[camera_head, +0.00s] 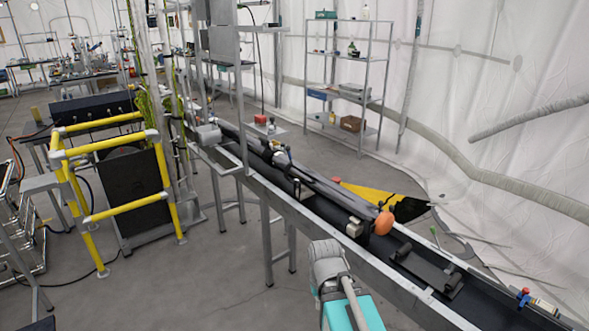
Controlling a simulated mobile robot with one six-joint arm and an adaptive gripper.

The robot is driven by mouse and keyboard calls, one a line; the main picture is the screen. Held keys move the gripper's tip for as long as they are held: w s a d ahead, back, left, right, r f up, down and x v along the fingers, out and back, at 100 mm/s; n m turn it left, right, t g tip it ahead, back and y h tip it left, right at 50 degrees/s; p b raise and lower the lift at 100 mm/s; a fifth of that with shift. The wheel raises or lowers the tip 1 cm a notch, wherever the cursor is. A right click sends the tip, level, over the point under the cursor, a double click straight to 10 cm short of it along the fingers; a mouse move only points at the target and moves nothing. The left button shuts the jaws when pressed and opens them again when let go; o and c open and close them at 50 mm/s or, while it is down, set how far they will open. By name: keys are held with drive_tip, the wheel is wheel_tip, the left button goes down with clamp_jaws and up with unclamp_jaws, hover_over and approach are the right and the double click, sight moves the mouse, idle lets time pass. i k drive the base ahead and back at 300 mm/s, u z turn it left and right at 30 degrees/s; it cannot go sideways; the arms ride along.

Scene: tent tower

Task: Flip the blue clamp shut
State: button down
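Part of my arm, grey with a teal section, rises from the bottom centre beside the trough, well to the left of the blue piece. My gripper cannot be made out in this view.
The long metal-framed trough (297,203) runs from back left to lower right. An orange ball (384,223), a beige block (353,228) and a black bracket (431,267) are along it. A yellow rail frame (109,148) stands at left. The floor between is clear.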

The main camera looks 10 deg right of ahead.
sight(288, 148)
drive_tip(key=z, duration=0.05)
drive_tip(key=k, duration=0.7)
drive_tip(key=u, duration=0.5)
drive_tip(key=i, duration=1.75)
drive_tip(key=z, duration=0.7)
